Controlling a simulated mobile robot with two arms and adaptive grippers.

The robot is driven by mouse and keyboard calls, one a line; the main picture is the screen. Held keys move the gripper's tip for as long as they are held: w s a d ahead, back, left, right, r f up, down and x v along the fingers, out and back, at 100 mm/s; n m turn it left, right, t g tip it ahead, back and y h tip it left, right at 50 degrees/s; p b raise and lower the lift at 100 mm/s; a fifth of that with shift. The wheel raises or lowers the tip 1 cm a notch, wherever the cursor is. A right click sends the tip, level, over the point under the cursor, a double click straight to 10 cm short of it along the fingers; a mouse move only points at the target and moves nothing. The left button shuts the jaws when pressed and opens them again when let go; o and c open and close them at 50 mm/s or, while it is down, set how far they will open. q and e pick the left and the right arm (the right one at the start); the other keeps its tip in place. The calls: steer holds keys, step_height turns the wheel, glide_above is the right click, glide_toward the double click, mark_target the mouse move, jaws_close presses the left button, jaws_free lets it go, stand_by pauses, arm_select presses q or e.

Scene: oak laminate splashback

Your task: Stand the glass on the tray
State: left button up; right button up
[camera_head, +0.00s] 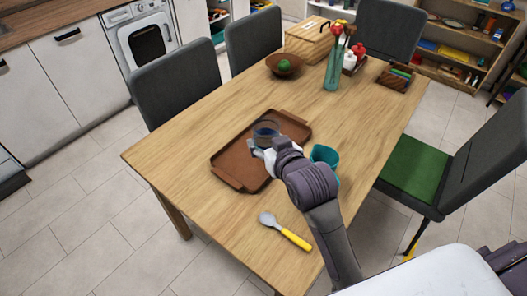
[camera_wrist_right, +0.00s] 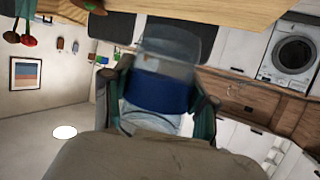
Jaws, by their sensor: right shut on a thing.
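The glass (camera_head: 266,130) is clear with a dark blue band. It is over the brown tray (camera_head: 229,160) in the head view, looking about upright. I cannot tell if its base touches the tray. My right gripper (camera_head: 258,149) is shut on the glass from the near side. In the right wrist view the glass (camera_wrist_right: 165,72) sits between the two fingers of my right gripper (camera_wrist_right: 158,98), one on each side. The tray lies flat on the wooden table, its visible surface empty. My left gripper is not in view.
A teal cup (camera_head: 325,155) stands close beside my right arm. A yellow-handled utensil (camera_head: 287,233) lies near the table's front. A bowl (camera_head: 284,66) with a green item, a vase (camera_head: 333,72) and a wooden box (camera_head: 308,40) stand at the far end. Chairs flank the table.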

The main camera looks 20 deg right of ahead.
steer(key=shift+n+y, duration=0.6)
steer(key=shift+y, duration=0.1)
steer(key=w+f+b, duration=0.2)
steer(key=w+f, duration=0.3)
steer(key=w+a+f+b, duration=0.1)
steer(key=w+f+b, duration=0.2)
steer(key=w+f, duration=0.2)
steer(key=w+a+f+b, duration=0.1)
steer(key=w+f+b, duration=0.1)
steer(key=w+f, duration=0.3)
step_height(320, 180, down, 2)
steer(key=shift+w+a+f, duration=0.1)
steer(key=shift+w, duration=0.05)
steer(key=shift+f, duration=2)
steer(key=shift+b, duration=0.3)
steer(key=shift+f, duration=0.2)
steer(key=o, duration=1.4)
steer(key=shift+r, duration=0.15)
